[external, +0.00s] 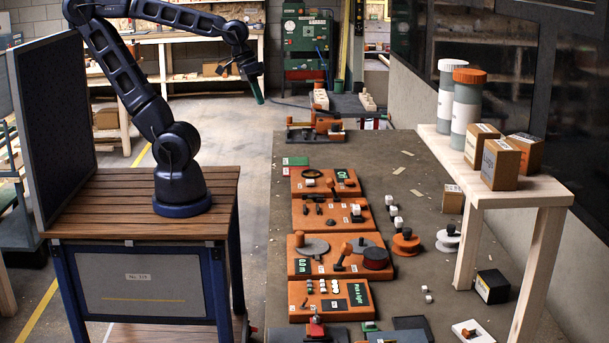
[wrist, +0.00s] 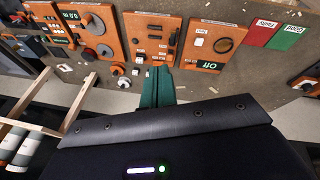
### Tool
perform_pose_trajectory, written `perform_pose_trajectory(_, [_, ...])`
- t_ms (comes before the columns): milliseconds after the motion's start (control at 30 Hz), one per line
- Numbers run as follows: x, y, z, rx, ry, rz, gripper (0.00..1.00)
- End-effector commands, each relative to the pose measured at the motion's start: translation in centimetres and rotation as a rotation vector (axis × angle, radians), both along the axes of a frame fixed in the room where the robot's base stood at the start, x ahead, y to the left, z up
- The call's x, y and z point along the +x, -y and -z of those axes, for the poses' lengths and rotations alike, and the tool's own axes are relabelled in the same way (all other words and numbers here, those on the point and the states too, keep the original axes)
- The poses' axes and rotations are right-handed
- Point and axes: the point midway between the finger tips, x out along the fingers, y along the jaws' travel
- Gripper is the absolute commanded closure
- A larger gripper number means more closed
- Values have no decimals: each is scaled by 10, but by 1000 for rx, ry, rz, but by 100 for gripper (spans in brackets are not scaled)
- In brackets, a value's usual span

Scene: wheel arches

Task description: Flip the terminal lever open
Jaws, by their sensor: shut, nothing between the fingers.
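My gripper (external: 258,94) has green fingers and is high at the left of the bench, above the floor side, apart from the boards. In the wrist view its fingers (wrist: 157,88) are together and empty, pointing toward the boards. An orange board with small black parts (external: 330,213) lies on the bench; it also shows in the wrist view (wrist: 139,26). The terminal lever is too small to tell for sure; small dark parts (external: 318,209) on this board may include it. Whether it is open or closed cannot be told.
An orange board with a ring and a display (external: 325,182) lies behind. A board with reels and an orange-knobbed lever (external: 341,256) lies in front. A wooden shelf (external: 500,193) with bottles and boxes stands at the right. Small white blocks (external: 393,211) lie beside the boards.

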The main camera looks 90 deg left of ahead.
Motion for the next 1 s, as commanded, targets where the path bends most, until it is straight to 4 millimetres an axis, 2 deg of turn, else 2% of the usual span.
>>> perform_pose_trajectory(200, [25,1,24,-167,-120,-244,100])
perform_pose_trajectory(500, [56,5,61,-322,-303,-619,100])
perform_pose_trajectory(1000, [96,11,128,-404,-539,-1312,100])
